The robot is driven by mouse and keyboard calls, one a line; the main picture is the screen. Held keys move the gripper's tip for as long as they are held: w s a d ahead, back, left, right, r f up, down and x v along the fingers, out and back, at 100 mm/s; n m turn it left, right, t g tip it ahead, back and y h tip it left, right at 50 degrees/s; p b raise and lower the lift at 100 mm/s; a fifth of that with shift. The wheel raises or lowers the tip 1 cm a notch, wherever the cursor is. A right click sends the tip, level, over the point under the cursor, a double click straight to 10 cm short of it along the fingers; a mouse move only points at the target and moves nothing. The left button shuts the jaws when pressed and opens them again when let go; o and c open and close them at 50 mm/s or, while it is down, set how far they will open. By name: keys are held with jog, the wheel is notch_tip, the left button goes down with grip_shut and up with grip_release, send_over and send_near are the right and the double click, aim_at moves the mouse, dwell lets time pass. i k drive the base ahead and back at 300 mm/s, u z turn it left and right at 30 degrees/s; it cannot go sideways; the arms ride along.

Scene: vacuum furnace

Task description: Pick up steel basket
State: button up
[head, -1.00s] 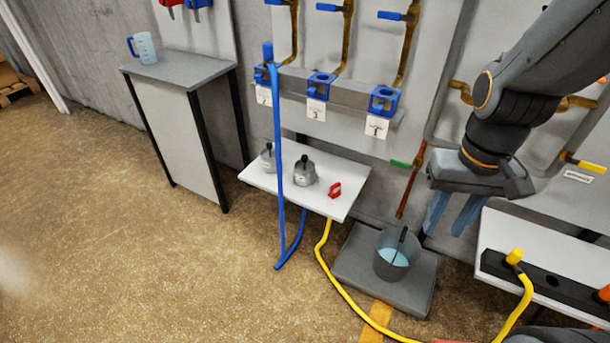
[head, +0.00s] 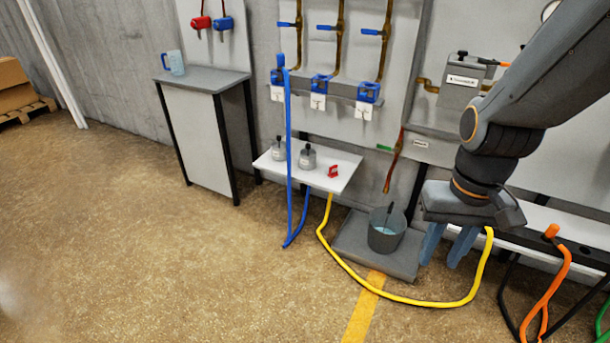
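I do not make out a steel basket in the head view. A dark grey bucket (head: 386,240) with pale blue contents and a dark handle or tool stands upright on a low grey platform (head: 355,245). My gripper (head: 442,264) hangs to the right of the bucket in the picture, fingers pointing down. Its two blue-grey fingers are apart with nothing seen between them. It covers part of the platform's right side and the floor behind it.
A white shelf (head: 325,180) holds two grey lidded pots and a red piece. A blue hose (head: 289,150) hangs in front. A yellow hose (head: 400,298) and orange hose (head: 553,290) cross the floor at right. A cabinet (head: 208,140) bears a blue jug (head: 175,62).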

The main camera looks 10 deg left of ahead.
aim_at(308, 155)
jog(key=u, duration=0.9)
jog(key=i, duration=0.8)
jog(key=z, duration=0.65)
jog(key=i, duration=1.05)
jog(key=z, duration=0.25)
